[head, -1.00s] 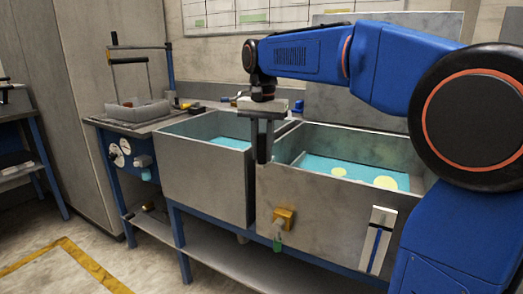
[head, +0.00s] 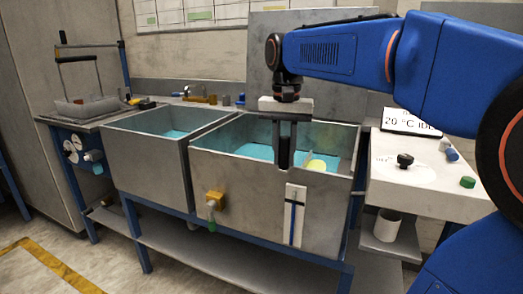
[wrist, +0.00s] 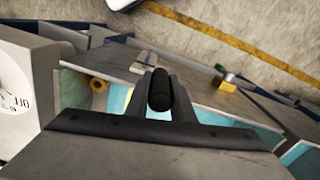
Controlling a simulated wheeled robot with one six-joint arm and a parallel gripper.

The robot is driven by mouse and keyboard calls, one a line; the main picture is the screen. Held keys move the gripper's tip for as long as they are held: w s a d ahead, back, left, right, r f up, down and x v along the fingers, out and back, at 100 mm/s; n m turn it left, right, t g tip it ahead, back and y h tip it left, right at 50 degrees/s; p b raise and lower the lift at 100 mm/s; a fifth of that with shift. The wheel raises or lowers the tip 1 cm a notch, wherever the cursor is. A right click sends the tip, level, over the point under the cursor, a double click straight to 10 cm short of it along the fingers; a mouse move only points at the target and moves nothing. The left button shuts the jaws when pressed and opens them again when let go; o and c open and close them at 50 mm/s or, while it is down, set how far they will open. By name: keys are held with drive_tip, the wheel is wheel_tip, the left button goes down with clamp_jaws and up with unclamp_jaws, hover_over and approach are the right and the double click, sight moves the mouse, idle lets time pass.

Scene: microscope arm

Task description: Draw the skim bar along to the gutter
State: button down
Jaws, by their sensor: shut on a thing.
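My gripper (head: 285,158) reaches down into the right-hand grey tank (head: 240,165), right of its middle. Its fingers are shut on an upright dark handle, which shows end-on between them in the wrist view (wrist: 160,92); I take it to be the skim bar's handle. The bar's lower part is hidden by the fingers and the tank's front wall. Blue-green liquid (head: 255,151) lies in the tank. A yellow patch (head: 316,165) floats just right of the fingers. I cannot make out the gutter for certain.
A second tank (head: 150,175) stands to the left. A brass tap (head: 214,199) and a blue-lined plate (head: 295,214) are on the right tank's front. A pale bench (head: 425,185) with a black knob (head: 405,160) adjoins on the right.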

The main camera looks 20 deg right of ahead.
drive_tip(key=s+d, duration=0.7)
idle(0.4)
drive_tip(key=c, duration=1.5)
unclamp_jaws()
drive_tip(key=shift+c, duration=0.2)
wheel_tip(320, 180, up, 18)
drive_tip(key=shift+f, duration=0.25)
